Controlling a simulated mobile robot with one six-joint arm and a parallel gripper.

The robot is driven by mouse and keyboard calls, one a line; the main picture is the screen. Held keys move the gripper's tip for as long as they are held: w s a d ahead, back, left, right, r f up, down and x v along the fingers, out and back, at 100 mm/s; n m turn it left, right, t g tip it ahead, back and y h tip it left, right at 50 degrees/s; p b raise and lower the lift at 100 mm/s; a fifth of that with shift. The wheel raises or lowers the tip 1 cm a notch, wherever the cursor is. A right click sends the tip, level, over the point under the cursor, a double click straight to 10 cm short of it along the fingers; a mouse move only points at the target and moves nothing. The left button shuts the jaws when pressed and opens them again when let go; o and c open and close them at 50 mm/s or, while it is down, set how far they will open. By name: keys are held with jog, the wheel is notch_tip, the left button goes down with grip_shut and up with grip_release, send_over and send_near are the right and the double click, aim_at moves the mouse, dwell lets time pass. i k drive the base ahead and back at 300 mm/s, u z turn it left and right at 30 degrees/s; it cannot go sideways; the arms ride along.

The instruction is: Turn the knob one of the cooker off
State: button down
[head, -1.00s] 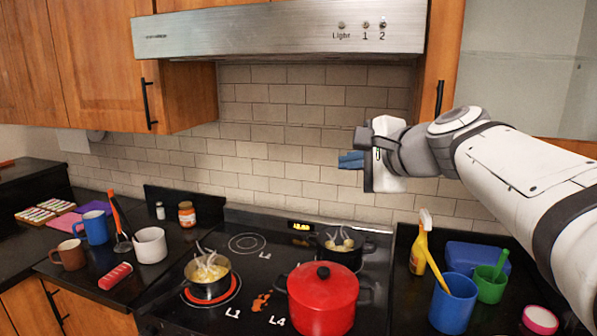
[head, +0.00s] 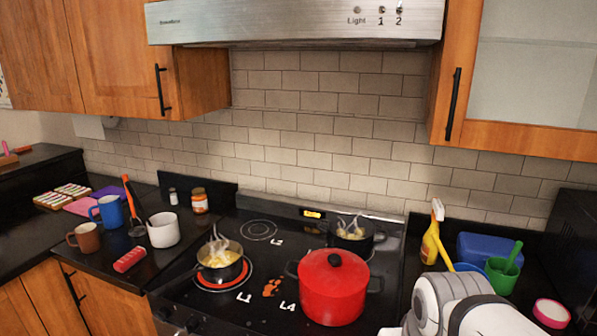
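The black cooker (head: 185,297) stands in the lower middle of the head view. Dark knobs (head: 165,313) show at its front left, cut by the bottom edge; their markings and settings are too small to read. The burner labelled L1 (head: 222,285) glows orange-red under a steaming pot of yellow food (head: 220,266). My arm (head: 452,302) enters at the bottom right, in front of the counter. My gripper is out of view below the frame, so its state does not show.
A red lidded pot (head: 330,290) stands at the front right of the cooktop. A steaming black pot (head: 352,240) is behind it.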

aim_at(163, 313)
jog(key=u, duration=1.3)
jog(key=k, duration=0.55)
jog(key=u, duration=0.55)
jog(key=i, duration=1.25)
jog(key=u, duration=0.4)
